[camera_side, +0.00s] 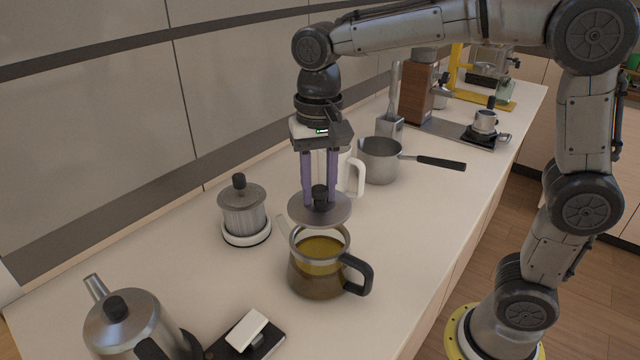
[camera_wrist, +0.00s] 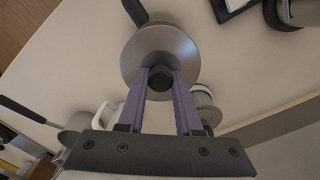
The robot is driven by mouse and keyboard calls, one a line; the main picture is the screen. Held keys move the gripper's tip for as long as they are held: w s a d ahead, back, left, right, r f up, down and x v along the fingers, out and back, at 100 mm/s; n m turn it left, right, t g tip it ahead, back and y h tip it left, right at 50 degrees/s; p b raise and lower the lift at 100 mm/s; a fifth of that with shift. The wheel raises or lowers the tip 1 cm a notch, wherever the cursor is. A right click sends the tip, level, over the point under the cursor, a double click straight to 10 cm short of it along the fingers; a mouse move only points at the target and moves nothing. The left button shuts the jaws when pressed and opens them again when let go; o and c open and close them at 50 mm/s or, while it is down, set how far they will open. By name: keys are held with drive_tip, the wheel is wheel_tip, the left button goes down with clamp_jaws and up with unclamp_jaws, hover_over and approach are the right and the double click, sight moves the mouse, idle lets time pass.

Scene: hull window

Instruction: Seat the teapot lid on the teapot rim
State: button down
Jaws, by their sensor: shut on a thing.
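The teapot (camera_side: 318,270) is a glass pot with amber liquid and a black handle, standing upright on the counter with its rim open. The teapot lid (camera_side: 313,211) is a grey metal disc with a black knob. My gripper (camera_side: 320,194) is shut on the knob and holds the lid roughly level above the teapot, apart from the rim.
A lidded metal canister (camera_side: 243,208) stands left of the teapot. A metal kettle (camera_side: 130,322) and a dark block with a white top (camera_side: 247,332) are in front. A white mug (camera_side: 352,173) and a saucepan (camera_side: 380,160) stand behind. The counter right of the teapot is clear.

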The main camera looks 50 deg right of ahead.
sight(319, 206)
drive_tip(key=shift+f, duration=1.9)
drive_tip(key=shift+f, duration=1.6)
idle(3.4)
drive_tip(key=c, duration=0.7)
unclamp_jaws()
drive_tip(key=shift+c, duration=0.2)
drive_tip(key=shift+r, duration=0.35)
drive_tip(key=shift+r, duration=0.35)
drive_tip(key=shift+r, duration=0.1)
